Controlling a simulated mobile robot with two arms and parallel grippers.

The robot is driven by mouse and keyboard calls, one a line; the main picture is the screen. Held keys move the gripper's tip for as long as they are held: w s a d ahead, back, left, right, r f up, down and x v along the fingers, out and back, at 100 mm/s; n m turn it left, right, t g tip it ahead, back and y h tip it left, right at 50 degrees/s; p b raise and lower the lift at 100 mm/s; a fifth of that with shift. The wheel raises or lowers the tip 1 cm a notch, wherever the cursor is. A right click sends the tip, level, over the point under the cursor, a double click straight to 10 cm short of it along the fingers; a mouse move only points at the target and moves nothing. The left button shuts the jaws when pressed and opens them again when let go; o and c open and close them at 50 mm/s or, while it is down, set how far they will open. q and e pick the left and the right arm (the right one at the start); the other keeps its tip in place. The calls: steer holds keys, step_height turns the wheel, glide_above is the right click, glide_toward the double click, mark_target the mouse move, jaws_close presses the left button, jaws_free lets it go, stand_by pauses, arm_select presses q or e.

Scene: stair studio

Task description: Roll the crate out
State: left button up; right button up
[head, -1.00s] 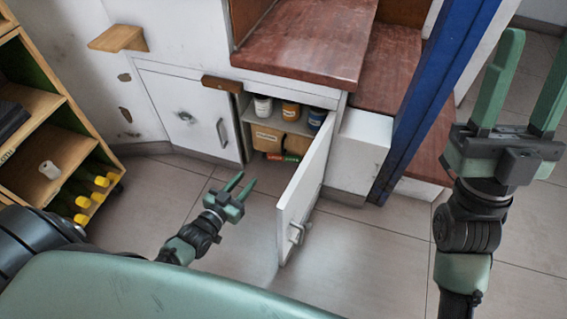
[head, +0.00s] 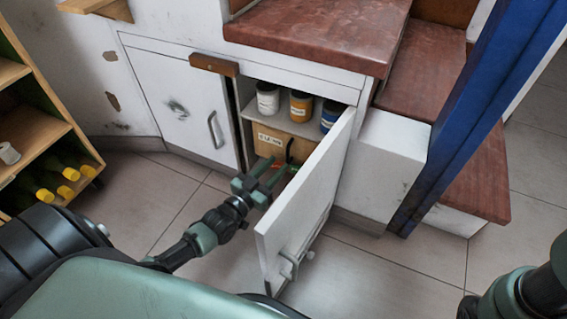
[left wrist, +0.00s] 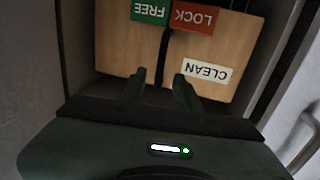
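The wooden crate (head: 268,138) sits in the lower part of the open cabinet, under a shelf. In the left wrist view the crate (left wrist: 115,50) has a "CLEAN" label, a green "FREE" and a red "LOCK" marking, and a dark upright strip (left wrist: 164,55), perhaps a handle. My left gripper (head: 272,170) is at the cabinet opening, in front of the crate. In the left wrist view its fingers (left wrist: 160,90) are apart, one on each side of the dark strip's end; I cannot tell whether they touch the crate. My right gripper is out of the head view.
The open cabinet door (head: 305,200) stands close to the right of my left gripper. Jars (head: 300,106) stand on the shelf above the crate. A bottle rack (head: 30,140) is at the left, a blue post (head: 470,110) at the right. Floor (head: 375,275) is free in front.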

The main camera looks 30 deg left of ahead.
mark_target(287, 155)
arm_select(q)
steer(key=w, duration=0.1)
steer(key=w+b, duration=0.1)
steer(key=shift+w+d+f, duration=0.2)
steer(key=shift+w, duration=0.15)
steer(key=shift+w+r+b, duration=0.1)
steer(key=shift+w+b, duration=0.25)
steer(key=shift+w, duration=0.25)
jaws_close()
stand_by(0.7)
